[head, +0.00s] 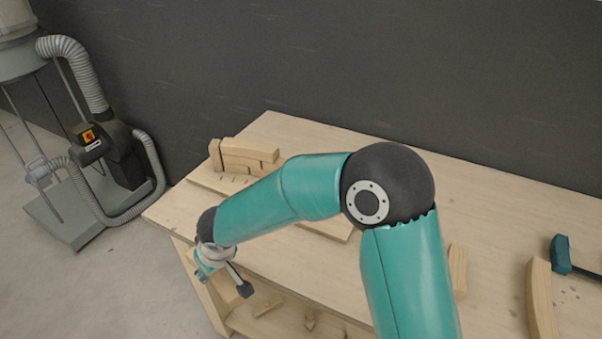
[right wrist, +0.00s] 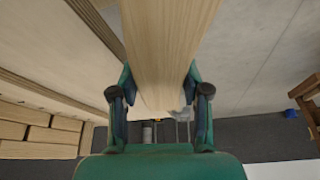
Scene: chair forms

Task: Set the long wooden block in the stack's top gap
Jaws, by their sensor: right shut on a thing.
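My right gripper (head: 232,281) hangs past the bench's front edge at the left in the head view. In the right wrist view, my right gripper (right wrist: 159,88) is shut on the long wooden block (right wrist: 170,35), with a finger on each side. The block runs away from the palm and out of the top of that view. The stack (head: 246,157) of pale wooden pieces stands at the bench's back left, apart from the gripper. It also shows at the left of the right wrist view (right wrist: 38,134). Its top gap is not clear. My left gripper is out of view.
The stack stands on a flat board (head: 207,183) on the wooden workbench (head: 300,135). My right arm hides part of the board. Curved wooden pieces (head: 540,295) and a teal-and-dark tool (head: 561,254) lie at the right. A dust extractor (head: 122,155) stands left of the bench.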

